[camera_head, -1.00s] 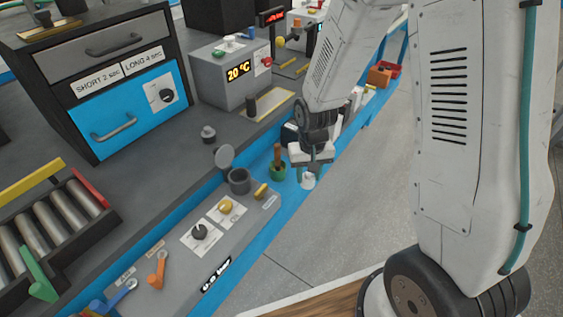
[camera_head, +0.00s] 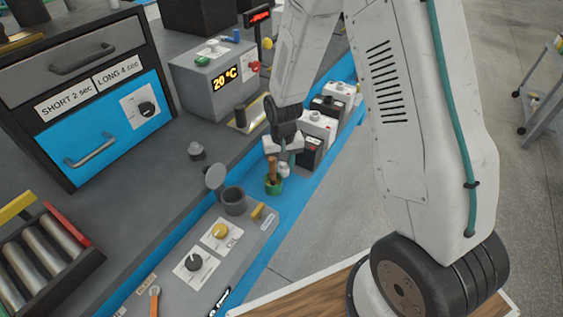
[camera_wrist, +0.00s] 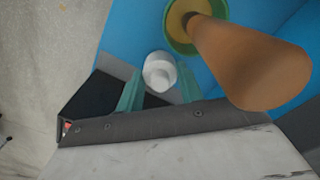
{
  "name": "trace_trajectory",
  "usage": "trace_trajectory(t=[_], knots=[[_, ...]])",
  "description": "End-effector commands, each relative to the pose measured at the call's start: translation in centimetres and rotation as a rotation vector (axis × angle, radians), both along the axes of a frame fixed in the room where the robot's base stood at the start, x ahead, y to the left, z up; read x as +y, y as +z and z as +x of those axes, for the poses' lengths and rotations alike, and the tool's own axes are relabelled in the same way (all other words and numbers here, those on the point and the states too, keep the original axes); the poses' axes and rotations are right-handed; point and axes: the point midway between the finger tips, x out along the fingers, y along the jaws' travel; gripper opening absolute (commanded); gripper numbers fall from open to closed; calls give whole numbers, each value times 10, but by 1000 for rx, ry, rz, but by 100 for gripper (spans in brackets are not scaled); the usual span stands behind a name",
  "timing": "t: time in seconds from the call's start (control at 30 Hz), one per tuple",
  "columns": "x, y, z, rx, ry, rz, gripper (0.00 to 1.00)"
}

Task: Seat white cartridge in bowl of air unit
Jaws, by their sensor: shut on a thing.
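My gripper (camera_wrist: 159,88) is shut on the white cartridge (camera_wrist: 160,72), a small round white piece between its two teal fingertips. In the head view the cartridge (camera_head: 284,170) shows below my gripper, just behind and right of a green pot. The air unit (camera_head: 205,262) is a grey panel with knobs, levers and a pressure label at the front. Its bowl (camera_head: 233,203) is a dark grey cup at the far end of the panel, left of my gripper and apart from it. A round grey lid (camera_head: 215,177) stands raised beside the bowl. The bowl's inside looks empty from here.
A green pot (camera_head: 273,186) with an upright brown handle (camera_head: 272,168) stands very close to my gripper, towards the bowl. A yellow piece (camera_head: 258,211) sits beside the bowl. Several white and black blocks (camera_head: 318,125) stand behind my gripper. A grey temperature box (camera_head: 208,88) is further back.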

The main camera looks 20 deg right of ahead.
Motion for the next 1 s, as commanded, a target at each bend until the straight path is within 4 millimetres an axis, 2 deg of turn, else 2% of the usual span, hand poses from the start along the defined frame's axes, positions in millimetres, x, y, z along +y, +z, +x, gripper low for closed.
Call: trace_trajectory(t=[0.07,0.37,0.4,0.47,0.5,0.83,1.0], knots=[[0,-6,1,-1,0,0,14],[0,-8,1,-1,0,0,14],[0,-9,1,-1,0,0,39],[0,-8,1,-2,0,0,56],[0,-8,1,-2,0,0,58],[0,-4,1,-3,0,1,58],[0,22,2,-7,0,0,58]])
